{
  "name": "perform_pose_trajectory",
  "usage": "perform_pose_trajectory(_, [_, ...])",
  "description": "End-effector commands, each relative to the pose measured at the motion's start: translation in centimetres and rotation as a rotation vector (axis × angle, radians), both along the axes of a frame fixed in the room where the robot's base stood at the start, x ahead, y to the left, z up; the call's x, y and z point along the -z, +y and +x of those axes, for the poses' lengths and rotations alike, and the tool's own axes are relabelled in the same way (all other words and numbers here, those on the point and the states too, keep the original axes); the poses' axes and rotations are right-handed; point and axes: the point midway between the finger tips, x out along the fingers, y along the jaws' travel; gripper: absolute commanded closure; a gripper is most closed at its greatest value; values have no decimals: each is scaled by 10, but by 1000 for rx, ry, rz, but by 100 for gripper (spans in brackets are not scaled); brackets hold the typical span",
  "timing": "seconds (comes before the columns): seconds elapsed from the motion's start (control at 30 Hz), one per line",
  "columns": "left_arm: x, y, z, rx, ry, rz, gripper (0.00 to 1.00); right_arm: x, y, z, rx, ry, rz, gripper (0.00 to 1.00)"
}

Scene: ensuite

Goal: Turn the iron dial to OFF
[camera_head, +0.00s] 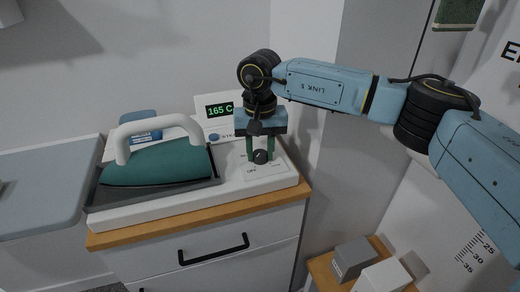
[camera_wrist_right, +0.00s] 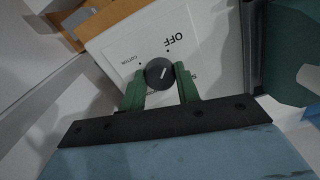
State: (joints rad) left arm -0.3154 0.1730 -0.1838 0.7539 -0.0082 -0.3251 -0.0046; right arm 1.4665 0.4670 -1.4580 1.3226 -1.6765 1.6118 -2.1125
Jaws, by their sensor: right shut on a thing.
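The iron dial (camera_head: 260,157) is a round black knob on the white panel of the iron's station. The teal iron (camera_head: 160,167) with a white handle rests in a dark tray on the station. My left gripper is out of view.
A display (camera_head: 219,110) behind the dial reads 165 C in green. The station stands on a wood-topped cabinet (camera_head: 200,217). A wall is close to the right of it. Grey and white boxes (camera_head: 352,257) sit on a low wooden surface at lower right.

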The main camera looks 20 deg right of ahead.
Motion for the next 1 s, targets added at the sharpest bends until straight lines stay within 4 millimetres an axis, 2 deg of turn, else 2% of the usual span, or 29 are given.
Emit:
perform_pose_trajectory(0.4, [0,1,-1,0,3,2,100,-2,0,1,-7,-5,1,91])
perform_pose_trajectory(0.43, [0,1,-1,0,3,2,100,-2,0,1,-7,-5,1,64])
perform_pose_trajectory(0.57, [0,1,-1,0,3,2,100,-2,0,1,-6,-4,0,47])
perform_pose_trajectory(0.87, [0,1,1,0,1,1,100,-2,0,0,-6,-2,0,46])
perform_pose_trajectory(1.0, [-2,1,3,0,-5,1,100,-14,0,1,-6,-5,1,46])
